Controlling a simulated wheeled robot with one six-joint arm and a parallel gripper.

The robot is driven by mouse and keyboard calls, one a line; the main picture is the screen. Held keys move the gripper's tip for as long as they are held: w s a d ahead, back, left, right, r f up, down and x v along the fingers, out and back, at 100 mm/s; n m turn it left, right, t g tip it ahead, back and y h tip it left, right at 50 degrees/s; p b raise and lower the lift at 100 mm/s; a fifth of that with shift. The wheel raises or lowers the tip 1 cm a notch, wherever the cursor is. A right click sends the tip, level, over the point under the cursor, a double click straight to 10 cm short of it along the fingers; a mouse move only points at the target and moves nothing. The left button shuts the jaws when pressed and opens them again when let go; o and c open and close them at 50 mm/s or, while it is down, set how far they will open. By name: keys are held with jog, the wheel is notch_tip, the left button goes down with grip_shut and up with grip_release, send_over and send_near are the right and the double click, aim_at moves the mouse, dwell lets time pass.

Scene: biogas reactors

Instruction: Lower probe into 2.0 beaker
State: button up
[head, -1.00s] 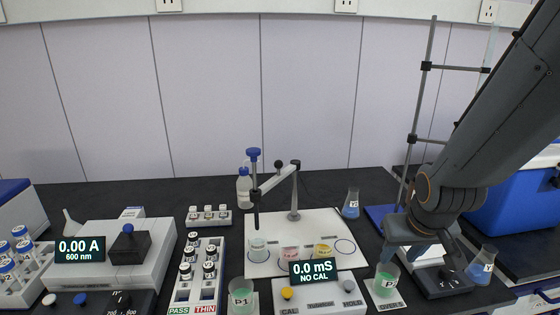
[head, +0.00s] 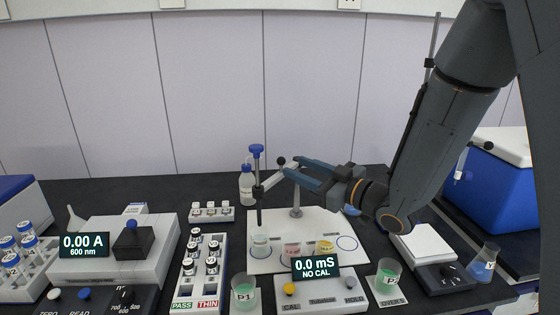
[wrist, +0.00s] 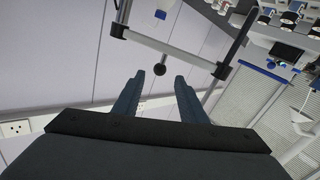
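The probe (head: 258,195) is a dark upright rod with a blue knob on top, hung from the jointed arm of a stand (head: 296,205). My gripper (head: 290,166) is open and empty beside the stand arm's black ball knob (head: 281,160). The wrist view shows this ball (wrist: 139,77) beyond the spread fingers.
An empty ringed spot (head: 346,243) lies right of the yellow beaker on the white board. The meter (head: 317,267) in front reads 0.0 mS, NO CAL. A P1 beaker (head: 244,293), a vial rack (head: 200,270) and a green-liquid beaker (head: 388,278) stand nearby.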

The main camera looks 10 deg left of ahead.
aim_at(284, 162)
jog(key=p+x, duration=0.2)
jog(key=x, duration=0.5)
jog(key=shift+w+a, duration=0.1)
jog(key=shift+a, duration=0.05)
grip_shut()
